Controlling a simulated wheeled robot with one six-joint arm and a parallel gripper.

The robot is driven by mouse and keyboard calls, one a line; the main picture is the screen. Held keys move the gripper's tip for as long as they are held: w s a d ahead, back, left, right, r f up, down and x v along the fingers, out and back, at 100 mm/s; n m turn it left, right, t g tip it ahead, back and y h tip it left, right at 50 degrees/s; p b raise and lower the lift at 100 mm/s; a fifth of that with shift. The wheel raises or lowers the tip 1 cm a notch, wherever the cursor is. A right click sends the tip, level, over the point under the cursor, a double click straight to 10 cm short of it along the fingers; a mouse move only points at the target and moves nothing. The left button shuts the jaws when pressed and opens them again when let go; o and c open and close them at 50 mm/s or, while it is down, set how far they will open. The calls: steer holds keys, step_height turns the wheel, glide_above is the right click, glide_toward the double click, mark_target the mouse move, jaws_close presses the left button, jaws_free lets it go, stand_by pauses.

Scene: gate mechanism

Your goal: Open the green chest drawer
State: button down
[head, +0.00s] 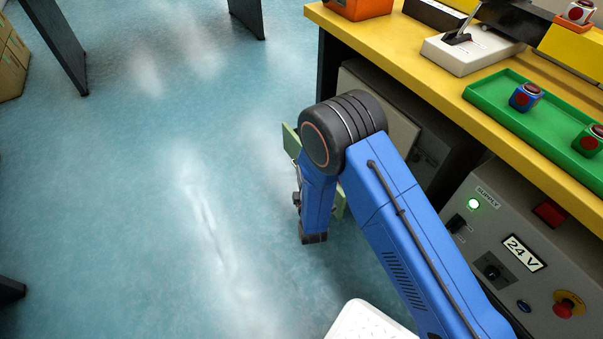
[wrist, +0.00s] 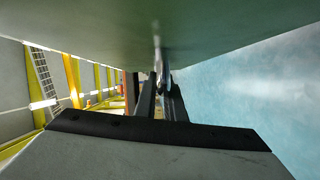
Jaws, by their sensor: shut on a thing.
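The green drawer front (head: 291,140) shows in the head view as thin strips on both sides of my blue arm, in front of the bench. My arm hides most of it, and I cannot tell how far out it stands. In the wrist view a broad green face (wrist: 220,25) fills the top. My gripper (wrist: 162,88) has its two dark fingers close together, shut on a metal handle (wrist: 157,58) at the green face. In the head view the fingertips are hidden behind my arm.
A yellow bench (head: 430,92) runs along the right, with a green tray (head: 520,125) holding small blocks. Below it stands a grey supply cabinet (head: 530,215) marked 24 V. The blue floor (head: 130,200) to the left is largely clear. Dark legs stand at the far left.

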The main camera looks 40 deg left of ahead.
steer(key=c, duration=1.8)
jaws_free()
steer(key=shift+c, duration=0.2)
steer(key=v, duration=1.7)
steer(key=shift+d, duration=0.2)
steer(key=shift+s, duration=0.15)
